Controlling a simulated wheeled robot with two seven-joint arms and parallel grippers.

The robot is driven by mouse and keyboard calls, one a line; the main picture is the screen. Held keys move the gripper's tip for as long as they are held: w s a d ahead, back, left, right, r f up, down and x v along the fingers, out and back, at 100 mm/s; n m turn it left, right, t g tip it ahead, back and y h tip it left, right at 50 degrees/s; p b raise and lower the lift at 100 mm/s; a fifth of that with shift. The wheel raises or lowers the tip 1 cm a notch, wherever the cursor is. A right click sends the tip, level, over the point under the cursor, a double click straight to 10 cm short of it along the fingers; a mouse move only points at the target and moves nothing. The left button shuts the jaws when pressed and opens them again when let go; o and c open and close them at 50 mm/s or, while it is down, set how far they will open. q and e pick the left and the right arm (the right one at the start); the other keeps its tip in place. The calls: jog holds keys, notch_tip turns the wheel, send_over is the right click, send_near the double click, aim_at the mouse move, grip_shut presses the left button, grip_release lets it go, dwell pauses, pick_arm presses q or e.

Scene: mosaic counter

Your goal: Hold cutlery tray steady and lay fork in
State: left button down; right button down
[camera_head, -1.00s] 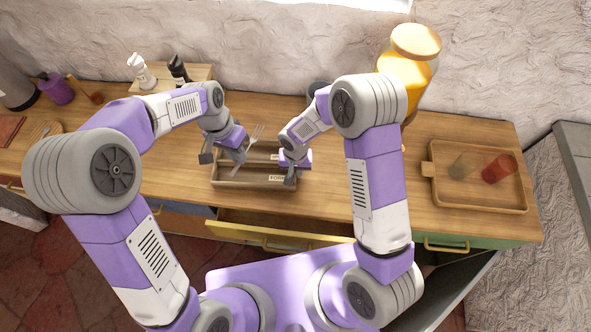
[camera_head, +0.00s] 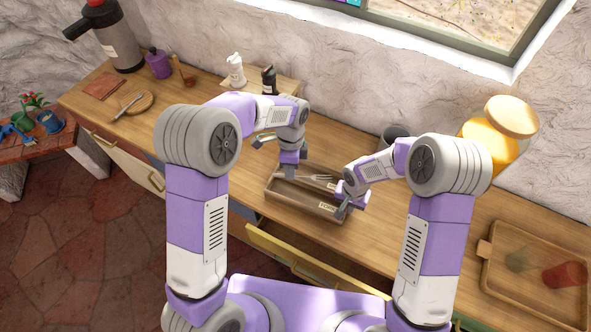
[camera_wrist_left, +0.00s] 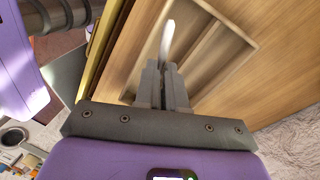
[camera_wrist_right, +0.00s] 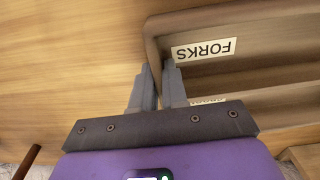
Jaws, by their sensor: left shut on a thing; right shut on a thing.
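The wooden cutlery tray (camera_head: 297,203) stands on the counter, with a FORKS label on its front compartment. The label also shows in the right wrist view (camera_wrist_right: 203,50). My left gripper (camera_head: 289,170) is shut on the fork (camera_head: 320,178) above the tray's left part. The fork points right, nearly level, along the tray. In the left wrist view its pale end (camera_wrist_left: 167,38) sticks out beyond the fingers; whether it touches the tray I cannot tell. My right gripper (camera_head: 343,208) is shut on the tray's wall at the right front corner, beside the FORKS label.
An open drawer (camera_head: 310,262) juts out below the tray. A wooden serving tray with cups (camera_head: 500,285) is at the right. A large orange jar (camera_head: 495,135) and a dark pot (camera_head: 395,133) stand behind.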

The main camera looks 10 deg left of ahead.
pick_arm(q)
jog(key=shift+w+a+f+m+y, duration=0.15)
jog(key=shift+f+m, duration=0.45)
jog(key=shift+f, duration=1.1)
jog(key=shift+w+a+f+m+y, duration=0.15)
jog(key=shift+f+m, duration=0.45)
jog(key=shift+f, duration=1.1)
jog(key=c, duration=1.1)
grip_release()
jog(key=shift+c, duration=0.2)
jog(key=shift+r, duration=0.15)
notch_tip(320, 180, up, 12)
jog(key=w, duration=0.2)
jog(key=shift+w+d+f, duration=0.15)
jog(key=shift+f, duration=0.05)
